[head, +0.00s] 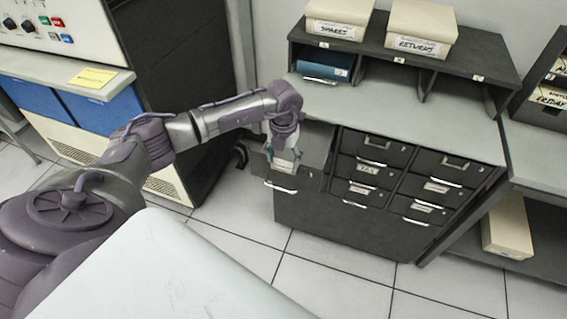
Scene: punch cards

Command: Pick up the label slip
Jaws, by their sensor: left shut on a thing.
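My left gripper (285,160) points down at the front of the upper left drawer (310,180) of the dark cabinet. It is shut on a small pale thing, which looks like the label slip (284,168). The fingers hide much of it, and I cannot tell whether it touches the drawer front. This drawer stands pulled out, with a bright handle (281,187) just below the fingertips. My right gripper is not in view.
The cabinet's other drawers (367,170) look closed. A shelf unit on top holds a blue binder (325,63) and cream boxes marked SPARES (338,28) and RETURNS (418,43). A yellow slip (93,77) lies on the console ledge. The tiled floor (330,262) in front is clear.

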